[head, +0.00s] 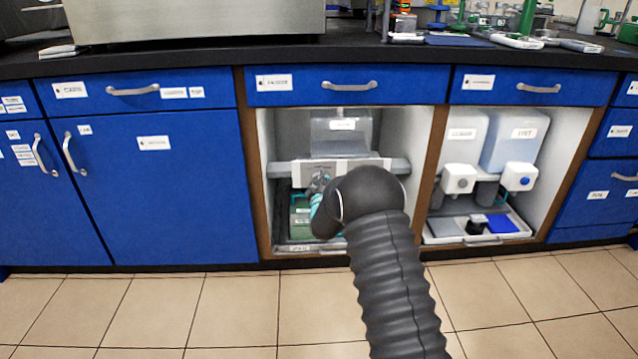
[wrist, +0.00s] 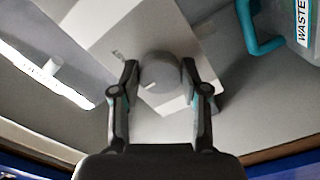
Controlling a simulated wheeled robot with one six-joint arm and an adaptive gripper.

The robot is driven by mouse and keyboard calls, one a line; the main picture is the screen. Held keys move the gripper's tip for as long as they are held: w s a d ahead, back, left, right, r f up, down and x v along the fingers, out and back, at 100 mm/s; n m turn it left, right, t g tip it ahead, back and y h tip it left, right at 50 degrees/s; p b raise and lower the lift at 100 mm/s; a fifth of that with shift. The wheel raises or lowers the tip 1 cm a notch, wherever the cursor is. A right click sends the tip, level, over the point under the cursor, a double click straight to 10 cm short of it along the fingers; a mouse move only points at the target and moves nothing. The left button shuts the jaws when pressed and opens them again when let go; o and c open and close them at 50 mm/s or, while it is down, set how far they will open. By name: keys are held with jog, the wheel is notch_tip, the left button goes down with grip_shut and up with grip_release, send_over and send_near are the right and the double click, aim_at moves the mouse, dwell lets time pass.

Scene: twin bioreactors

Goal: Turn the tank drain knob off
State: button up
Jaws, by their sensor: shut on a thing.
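The tank drain knob (wrist: 160,76) is a round grey knob with a white pointer line on its face. It sits on a light grey panel (wrist: 112,38) in the wrist view. My gripper (wrist: 160,82) has one finger on each side of the knob and is shut on it. In the head view my gripper (head: 321,186) is at the grey bar (head: 285,168) in the open cabinet bay, below a clear tank (head: 342,128). My arm hides part of the bay and the knob is hard to make out there.
A teal handle (wrist: 262,42) is beside a container labelled WASTE (wrist: 302,22). The bay's wooden side post (head: 432,150) is close on the right. Two jugs (head: 515,140) stand in the neighbouring bay. The countertop (head: 220,58) overhangs above, and the tiled floor (head: 130,310) is clear.

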jog(key=n, duration=0.4)
jog(key=shift+n, duration=0.3)
jog(key=n, duration=0.4)
jog(key=shift+n, duration=0.3)
jog(key=o, duration=1.1)
jog(key=shift+a, duration=0.1)
jog(key=shift+o, duration=0.2)
jog(key=shift+s, duration=0.1)
jog(key=s, duration=1.1)
jog(key=shift+s, duration=0.4)
